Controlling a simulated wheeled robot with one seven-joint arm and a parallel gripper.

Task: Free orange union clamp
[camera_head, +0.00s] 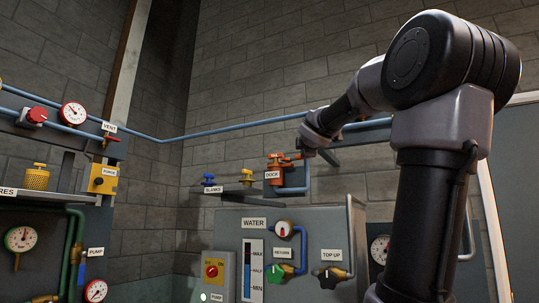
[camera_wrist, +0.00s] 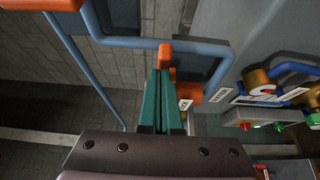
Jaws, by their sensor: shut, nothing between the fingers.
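The orange union clamp (camera_head: 277,163) sits on a blue pipe above the DOCK label (camera_head: 272,174) in the head view. In the wrist view an orange lever-like part (camera_wrist: 165,52) stands just beyond my fingertips, with more orange body (camera_wrist: 188,91) to the right behind the fingers. My gripper (camera_wrist: 162,73) has teal fingers pressed together with nothing between them. Its tips are at or very near the orange part; I cannot tell whether they touch. In the head view my gripper (camera_head: 302,154) is small and partly hidden at the clamp's right side.
A shelf left of the clamp holds a blue-topped fitting (camera_head: 209,178) labelled BLANKS and a yellow fitting (camera_head: 247,177). Below is the WATER panel (camera_head: 330,225) with green (camera_head: 275,272) and black (camera_head: 328,277) star knobs. A blue pipe (camera_head: 225,131) runs along the brick wall.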

